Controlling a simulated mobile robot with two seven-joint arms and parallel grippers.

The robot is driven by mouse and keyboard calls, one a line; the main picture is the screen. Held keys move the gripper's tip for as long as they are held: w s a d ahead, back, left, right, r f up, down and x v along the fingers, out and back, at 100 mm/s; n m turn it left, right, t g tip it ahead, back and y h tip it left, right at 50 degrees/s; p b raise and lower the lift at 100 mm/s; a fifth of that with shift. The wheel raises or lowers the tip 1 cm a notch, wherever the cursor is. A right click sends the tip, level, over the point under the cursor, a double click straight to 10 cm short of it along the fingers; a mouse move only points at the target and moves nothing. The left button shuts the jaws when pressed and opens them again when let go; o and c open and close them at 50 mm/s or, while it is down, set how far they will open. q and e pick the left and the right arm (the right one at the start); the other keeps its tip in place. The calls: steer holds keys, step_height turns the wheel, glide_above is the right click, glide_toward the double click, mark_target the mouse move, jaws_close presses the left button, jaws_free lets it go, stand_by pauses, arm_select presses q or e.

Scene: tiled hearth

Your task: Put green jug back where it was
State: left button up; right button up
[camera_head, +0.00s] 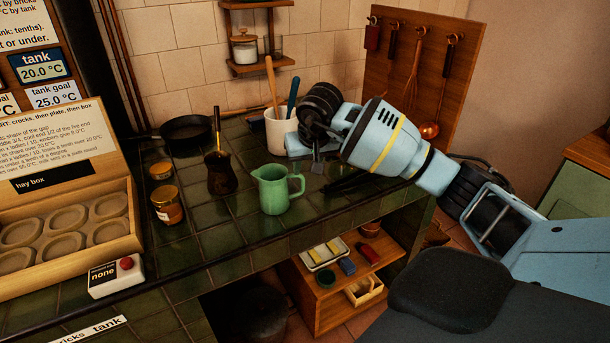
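The green jug (272,190) stands upright on the green tiled counter (228,238), near its front edge. Its handle points right and its spout left. My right gripper (317,166) comes in from the right and is above the counter, behind and to the right of the jug. It looks apart from the jug. Its fingers are small and dark here, so I cannot tell whether they are open or shut. My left gripper is not in view.
A dark copper pot (221,178) and small jars (166,205) stand left of the jug. A utensil crock (280,132) and a black pan (186,130) are behind. The hay box (70,265) is at left. A low shelf (318,310) sits below the counter.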

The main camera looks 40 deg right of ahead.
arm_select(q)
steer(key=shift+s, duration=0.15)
arm_select(e)
steer(key=v, duration=0.3)
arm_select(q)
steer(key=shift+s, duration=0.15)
